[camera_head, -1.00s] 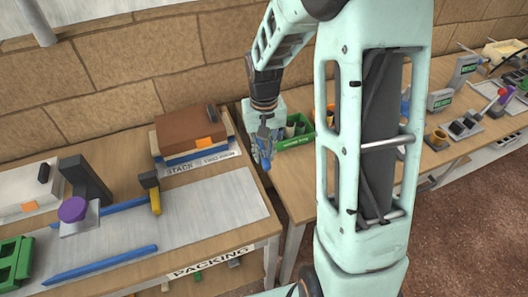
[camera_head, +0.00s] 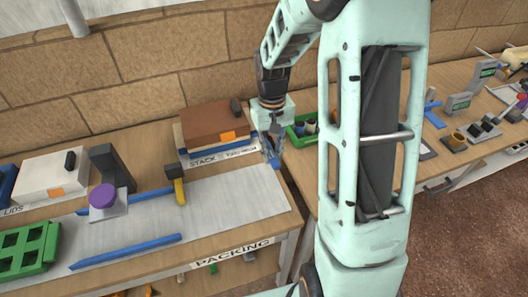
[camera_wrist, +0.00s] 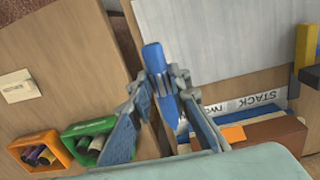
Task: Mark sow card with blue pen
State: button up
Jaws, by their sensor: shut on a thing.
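My gripper (camera_head: 272,156) hangs at the right end of the packing table. It is shut on a blue pen (camera_wrist: 157,62), which points away from the wrist between the two fingers. The pen also shows in the head view as a small blue tip (camera_head: 275,164) below the fingers. I cannot make out a sow card in either view.
The packing table (camera_head: 240,202) has a grey mat, blue rails and a yellow-and-black stop. A stack with a brown top (camera_head: 215,123) stands beside my gripper. A green bin (camera_wrist: 88,139) and an orange bin (camera_wrist: 40,152) stand on the neighbouring table, across a gap.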

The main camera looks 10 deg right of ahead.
jog(key=s+d+r+n+h+p, duration=0.15)
jog(key=d+n+h, duration=0.3)
jog(key=d, duration=0.85)
jog(key=d+r+n+g+h+p, duration=0.1)
jog(key=d+r+n+h+p, duration=0.3)
jog(key=d, duration=0.8)
jog(key=d+n+h+b, duration=0.1)
jog(key=d+n+h, duration=0.3)
jog(key=d, duration=0.9)
jog(key=shift+n+y, duration=0.65)
notch_tip(320, 180, down, 5)
jog(key=b, duration=0.3)
